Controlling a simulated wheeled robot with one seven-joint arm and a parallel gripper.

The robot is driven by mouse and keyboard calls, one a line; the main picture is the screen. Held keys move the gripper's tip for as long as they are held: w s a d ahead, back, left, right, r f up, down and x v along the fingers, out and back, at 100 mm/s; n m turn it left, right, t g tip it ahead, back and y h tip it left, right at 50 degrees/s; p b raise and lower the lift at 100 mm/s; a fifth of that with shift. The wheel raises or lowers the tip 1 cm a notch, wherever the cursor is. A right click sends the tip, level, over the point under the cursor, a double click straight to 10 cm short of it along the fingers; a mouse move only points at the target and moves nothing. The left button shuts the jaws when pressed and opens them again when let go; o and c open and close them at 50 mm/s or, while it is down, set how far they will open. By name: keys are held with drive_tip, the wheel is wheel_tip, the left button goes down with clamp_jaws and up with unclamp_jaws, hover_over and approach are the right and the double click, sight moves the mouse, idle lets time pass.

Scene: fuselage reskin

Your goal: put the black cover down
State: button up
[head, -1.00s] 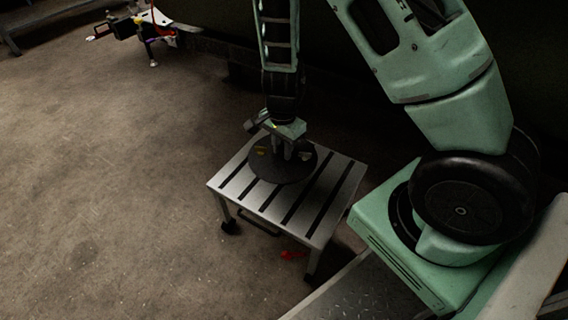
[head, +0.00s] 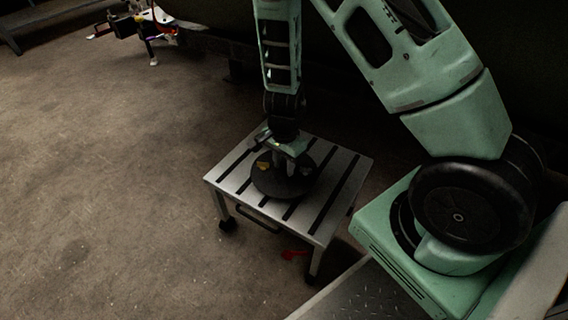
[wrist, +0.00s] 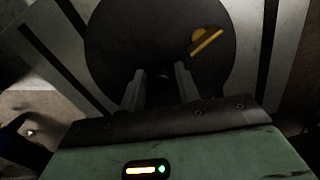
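The black cover (head: 272,186) is a round dark disc with a yellow mark on it. It appears to lie flat on the slatted grey table (head: 338,184), near the middle of its top. The wrist view shows the cover (wrist: 115,40) filling the upper middle, with its yellow mark at the right. My gripper (head: 277,166) points down over the cover. In the wrist view its two fingers (wrist: 160,74) stand apart, with a gap and dark cover between them. A small dark detail lies between the tips; I see no finger pressed against it.
The table stands on legs with dark feet, beside my green base. A small red object (head: 294,254) lies on the floor under its front edge. Equipment with a white stand (head: 152,48) is at the back left. The floor (head: 100,180) at left is clear.

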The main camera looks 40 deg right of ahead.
sight(284, 163)
drive_tip(key=shift+o, duration=0.9)
wheel_tip(284, 163, up, 12)
drive_tip(key=p, duration=0.7)
drive_tip(key=s+a+r+n+y, duration=0.1)
drive_tip(key=s+a+r+n, duration=0.35)
drive_tip(key=a, duration=0.25)
drive_tip(key=s+a+r+n+y, duration=0.1)
drive_tip(key=s+a+r+n, duration=0.2)
drive_tip(key=a+r+n, duration=0.4)
drive_tip(key=s+a+r+n, duration=0.2)
drive_tip(key=s+r+n, duration=0.2)
drive_tip(key=s+n, duration=0.2)
drive_tip(key=s+a+r+n+h, duration=0.1)
drive_tip(key=s+a+r+n, duration=0.1)
drive_tip(key=s+r+n, duration=0.2)
drive_tip(key=s+n, duration=0.1)
drive_tip(key=s, duration=0.2)
drive_tip(key=shift+s+n, duration=0.15)
drive_tip(key=shift+n, duration=0.2)
